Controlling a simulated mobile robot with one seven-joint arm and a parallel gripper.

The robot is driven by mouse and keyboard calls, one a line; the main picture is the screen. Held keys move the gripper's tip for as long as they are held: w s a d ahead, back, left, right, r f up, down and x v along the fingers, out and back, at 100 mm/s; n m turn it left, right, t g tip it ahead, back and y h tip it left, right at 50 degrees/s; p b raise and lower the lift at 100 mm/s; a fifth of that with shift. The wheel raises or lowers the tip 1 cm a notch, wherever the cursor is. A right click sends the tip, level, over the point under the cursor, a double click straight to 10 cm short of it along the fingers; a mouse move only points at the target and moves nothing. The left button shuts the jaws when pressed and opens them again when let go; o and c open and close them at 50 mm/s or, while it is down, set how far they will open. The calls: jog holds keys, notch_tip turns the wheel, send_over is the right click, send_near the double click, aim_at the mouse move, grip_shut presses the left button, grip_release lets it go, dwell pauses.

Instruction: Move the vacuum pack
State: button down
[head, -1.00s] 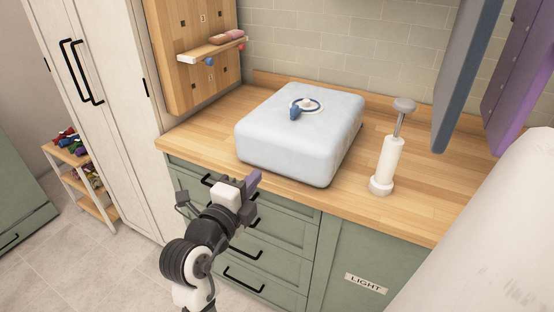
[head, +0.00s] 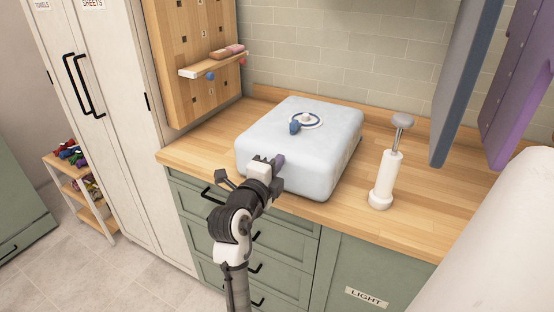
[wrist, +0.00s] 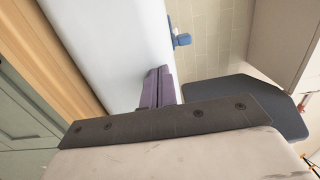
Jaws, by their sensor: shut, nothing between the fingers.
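The vacuum pack (head: 315,152) is a pale blue, puffed block lying on the wooden counter. A round white valve (head: 306,119) with a blue ring is on its top, with a blue cap (head: 295,128) beside it. My gripper (head: 279,160) is shut and empty, its purple fingers at the pack's front face near the left. In the wrist view the shut fingers (wrist: 158,88) show against the pack's pale side (wrist: 115,45); I cannot tell whether they touch it. A blue piece (wrist: 181,40) sticks out at the pack's edge in that view. My arm hides part of the pack's front.
A white hand pump (head: 386,180) stands on the counter (head: 350,213) right of the pack. A pegboard with a small shelf (head: 213,65) is at the back left. Blue and purple panels hang at the upper right. Counter left of the pack is clear.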

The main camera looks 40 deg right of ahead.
dwell(0.3)
jog(key=b+x, duration=0.6)
jog(key=x, duration=0.9)
jog(key=shift+w+f, duration=0.1)
